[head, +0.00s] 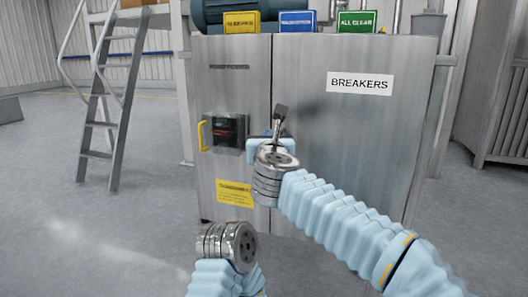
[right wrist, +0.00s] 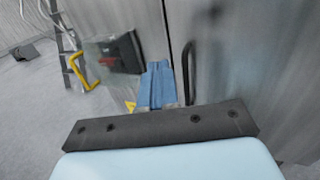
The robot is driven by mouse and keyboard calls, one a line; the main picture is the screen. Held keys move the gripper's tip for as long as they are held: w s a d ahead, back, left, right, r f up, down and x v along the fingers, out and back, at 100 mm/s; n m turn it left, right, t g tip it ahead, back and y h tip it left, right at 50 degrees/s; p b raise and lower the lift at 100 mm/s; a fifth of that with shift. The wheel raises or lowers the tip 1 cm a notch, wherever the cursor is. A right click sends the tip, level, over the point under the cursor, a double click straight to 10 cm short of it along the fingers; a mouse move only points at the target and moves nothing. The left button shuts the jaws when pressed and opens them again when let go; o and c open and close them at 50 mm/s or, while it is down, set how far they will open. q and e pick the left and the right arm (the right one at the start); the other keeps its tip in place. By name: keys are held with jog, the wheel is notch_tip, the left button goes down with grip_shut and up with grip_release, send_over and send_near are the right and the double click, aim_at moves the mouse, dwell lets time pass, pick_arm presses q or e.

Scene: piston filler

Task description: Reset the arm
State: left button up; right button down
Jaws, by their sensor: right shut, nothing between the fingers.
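My right arm reaches up in front of the grey cabinet (head: 352,150) in the head view. Its gripper (head: 276,131) is mostly hidden behind my own wrist. In the right wrist view the blue fingers (right wrist: 157,70) are together with nothing between them. They point toward the cabinet front, right of a dark box (right wrist: 122,52) with a red part and a yellow handle (right wrist: 82,72). That box (head: 228,128) also shows in the head view, left of the gripper. My left arm's wrist is low in the head view; its fingers do not show.
A dark upright handle (right wrist: 189,72) is close right of the fingers. Yellow, blue and green signs (head: 357,22) stand on top of the cabinet. A ladder (head: 102,110) stands at the left. The floor (head: 60,190) there is open.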

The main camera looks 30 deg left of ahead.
jog(key=w+d+f+n+g+h+p, duration=0.1)
jog(key=w+d+f+n+p, duration=0.15)
jog(key=d+f+n, duration=0.65)
jog(key=w+d+f+n+g+h+p, duration=0.1)
jog(key=w+d+f+g+h, duration=0.3)
jog(key=f, duration=1)
jog(key=w+d+f+n+t+y+p, duration=0.15)
jog(key=d+f+n, duration=0.35)
jog(key=d+f, duration=0.5)
jog(key=s+d+f+n+g+h+p, duration=0.1)
jog(key=s+d+f+n+g, duration=0.25)
jog(key=s+d+f, duration=0.5)
jog(key=s+d+f+n+g+h+p, duration=0.1)
jog(key=s+d+f+n+g, duration=0.35)
jog(key=f, duration=0.65)
jog(key=s+d+f+n+g+p, duration=0.1)
jog(key=s+d, duration=0.3)
jog(key=s, duration=0.5)
jog(key=s+d+f+n+g+p, duration=0.1)
jog(key=s+d+f+n, duration=0.2)
jog(key=s, duration=0.6)
jog(key=shift+s+d+n+g, duration=0.15)
jog(key=shift+d+n+g, duration=0.2)
jog(key=shift+d, duration=0.8)
